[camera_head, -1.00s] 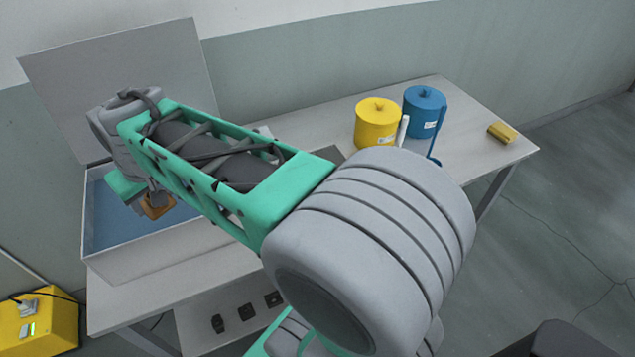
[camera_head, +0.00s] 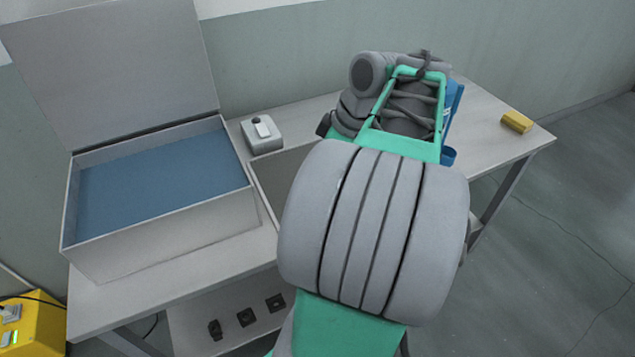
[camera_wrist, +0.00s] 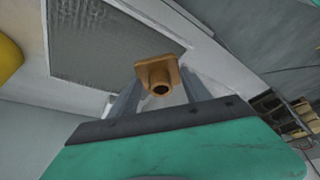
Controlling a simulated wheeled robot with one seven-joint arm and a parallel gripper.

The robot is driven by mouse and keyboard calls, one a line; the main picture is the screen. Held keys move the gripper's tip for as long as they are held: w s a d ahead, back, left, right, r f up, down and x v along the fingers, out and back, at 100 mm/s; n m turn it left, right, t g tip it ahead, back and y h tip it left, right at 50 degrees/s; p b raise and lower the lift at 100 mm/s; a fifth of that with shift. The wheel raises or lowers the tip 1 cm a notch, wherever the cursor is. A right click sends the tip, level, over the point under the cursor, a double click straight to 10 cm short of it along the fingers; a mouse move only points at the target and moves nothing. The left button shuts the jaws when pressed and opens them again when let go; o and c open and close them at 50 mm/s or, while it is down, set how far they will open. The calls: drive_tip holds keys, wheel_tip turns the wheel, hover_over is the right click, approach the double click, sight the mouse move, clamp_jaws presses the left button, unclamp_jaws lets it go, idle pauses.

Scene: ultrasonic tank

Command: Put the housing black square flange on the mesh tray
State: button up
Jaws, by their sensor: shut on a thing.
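My gripper (camera_wrist: 160,84) is shut on an orange-brown part (camera_wrist: 159,75) with a squarish flange and a round hollow boss; it is not black. The mesh tray (camera_wrist: 110,45) shows as a grey meshed panel beyond the held part in the wrist view; the part appears apart from it. In the head view the tray (camera_head: 272,180) lies on the table, mostly hidden behind my arm, and the gripper is hidden. Several small dark parts, one of them squarish (camera_head: 275,302), lie on the lower shelf; I cannot tell which is the black square flange housing.
An open tank of blue liquid (camera_head: 160,222) with a raised lid (camera_head: 115,70) stands at left. A small grey box (camera_head: 262,134) sits beside it. A blue container (camera_head: 450,110) is partly behind my arm. A yellow block (camera_head: 516,122) lies at the table's right end.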

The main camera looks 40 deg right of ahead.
drive_tip(key=shift+d+f, duration=0.15)
drive_tip(key=shift+d, duration=0.2)
drive_tip(key=w+d+f, duration=0.2)
drive_tip(key=w+f, duration=0.1)
drive_tip(key=w+d+f, duration=0.3)
drive_tip(key=w, duration=0.1)
drive_tip(key=w+d+f, duration=0.3)
drive_tip(key=shift+w+f+p, duration=0.1)
drive_tip(key=shift+w+p, duration=0.15)
drive_tip(key=shift+p, duration=0.1)
drive_tip(key=shift+w+f, duration=0.1)
drive_tip(key=shift+f, duration=1.55)
drive_tip(key=shift+f, duration=0.15)
drive_tip(key=o, duration=1.6)
drive_tip(key=shift+c, duration=0.2)
